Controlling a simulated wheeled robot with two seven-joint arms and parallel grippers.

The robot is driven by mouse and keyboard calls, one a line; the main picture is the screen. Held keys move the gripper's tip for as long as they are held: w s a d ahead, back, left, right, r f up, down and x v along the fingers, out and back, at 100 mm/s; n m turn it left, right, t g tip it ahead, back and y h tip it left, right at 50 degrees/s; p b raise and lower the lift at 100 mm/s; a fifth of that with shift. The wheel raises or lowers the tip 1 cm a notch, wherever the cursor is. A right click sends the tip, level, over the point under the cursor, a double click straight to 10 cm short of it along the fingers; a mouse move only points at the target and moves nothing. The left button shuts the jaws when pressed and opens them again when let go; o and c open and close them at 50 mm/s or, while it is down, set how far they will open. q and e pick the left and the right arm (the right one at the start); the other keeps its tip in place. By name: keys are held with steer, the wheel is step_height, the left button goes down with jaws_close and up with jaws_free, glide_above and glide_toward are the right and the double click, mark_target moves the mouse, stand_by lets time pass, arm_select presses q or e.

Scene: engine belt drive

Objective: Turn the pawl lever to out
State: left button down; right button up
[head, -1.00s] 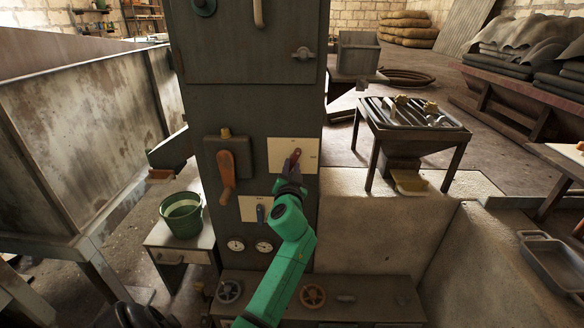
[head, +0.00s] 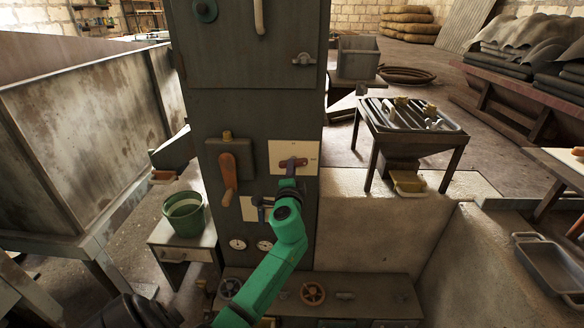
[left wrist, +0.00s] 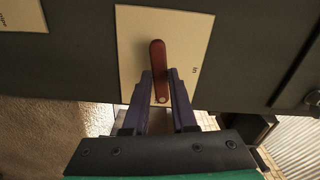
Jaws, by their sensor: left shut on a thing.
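The pawl lever, a red-brown bar (head: 293,162), sits on a pale label plate (head: 308,148) on the front of the dark cabinet. In the head view it lies about level across the plate. My left gripper (head: 289,178), on the green arm, is at the lever from below. In the left wrist view the lever (left wrist: 158,58) stands between the two fingers of the left gripper (left wrist: 161,88), which are shut on its near end. The plate (left wrist: 190,35) shows the word "in" to the right of the lever there. The "out" mark is not readable. My right gripper is not in view.
An orange-handled lever (head: 228,172) is left of the plate, and a blue lever (head: 262,204) on a smaller plate is just below. Gauges (head: 238,244) and handwheels (head: 312,293) sit lower. A green bucket (head: 184,214) stands at left.

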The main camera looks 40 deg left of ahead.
arm_select(q)
steer(key=shift+a+r+m+p, duration=0.1)
steer(key=shift+r+m+p, duration=0.15)
steer(key=shift+m, duration=0.75)
steer(key=c, duration=0.7)
jaws_free()
steer(key=shift+a+f, duration=0.1)
steer(key=shift+f, duration=0.05)
steer(key=b+v, duration=0.1)
steer(key=v, duration=1.3)
steer(key=shift+s+d, duration=0.2)
steer(key=shift+d, duration=0.05)
